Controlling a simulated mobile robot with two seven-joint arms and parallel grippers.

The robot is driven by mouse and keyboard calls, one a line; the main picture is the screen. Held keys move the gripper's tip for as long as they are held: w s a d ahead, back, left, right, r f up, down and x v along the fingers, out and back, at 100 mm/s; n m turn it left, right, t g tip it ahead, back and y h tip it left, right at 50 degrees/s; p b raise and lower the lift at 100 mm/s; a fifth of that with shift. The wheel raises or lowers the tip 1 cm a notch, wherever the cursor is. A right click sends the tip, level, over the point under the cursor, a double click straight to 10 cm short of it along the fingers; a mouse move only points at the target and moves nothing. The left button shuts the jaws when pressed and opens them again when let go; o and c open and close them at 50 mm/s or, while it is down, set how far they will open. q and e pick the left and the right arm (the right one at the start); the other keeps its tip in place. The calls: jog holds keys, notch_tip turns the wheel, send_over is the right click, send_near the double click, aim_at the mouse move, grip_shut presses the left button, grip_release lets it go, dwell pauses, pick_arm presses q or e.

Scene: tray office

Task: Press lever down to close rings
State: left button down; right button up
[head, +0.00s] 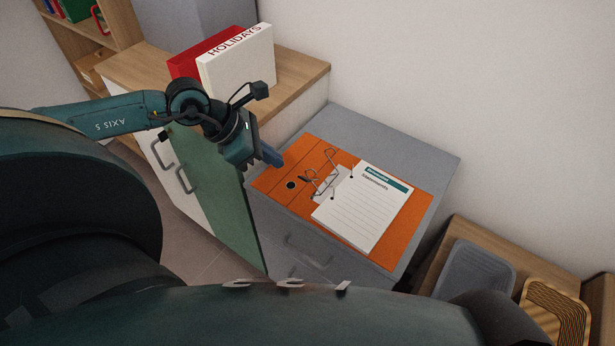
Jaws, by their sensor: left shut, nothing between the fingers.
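An orange lever-arch binder (395,240) lies open and flat on a grey drawer cabinet. Its metal ring mechanism with the lever (318,184) stands up near the middle; the rings look raised, but they are too small to tell exactly how far apart. A sheet of lined paper with a teal header (362,205) lies on the binder's right part, beside the rings. My left gripper (274,158) is shut and empty, at the binder's upper left edge, to the left of the rings and apart from them. My right gripper is not in view.
The grey cabinet top (365,130) is bare behind the binder, against the wall. A white HOLIDAYS box (240,65) and a red one (190,66) stand on the wooden counter (300,73). A grey tray (475,272) and a striped tray (553,315) lie at lower right.

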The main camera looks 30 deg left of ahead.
aim_at(301, 177)
pick_arm(q)
jog(key=b+x, duration=0.4)
jog(key=x, duration=0.1)
jog(key=shift+f, duration=0.15)
jog(key=shift+w+d+f, duration=0.15)
jog(key=shift+d+f, duration=0.05)
jog(key=shift+f, duration=0.05)
jog(key=shift+w+d+f+b, duration=0.2)
jog(key=shift+f+b, duration=0.15)
jog(key=shift+b, duration=0.05)
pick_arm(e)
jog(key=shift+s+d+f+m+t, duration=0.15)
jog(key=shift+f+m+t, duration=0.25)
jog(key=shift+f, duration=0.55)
pick_arm(q)
jog(key=shift+f, duration=0.1)
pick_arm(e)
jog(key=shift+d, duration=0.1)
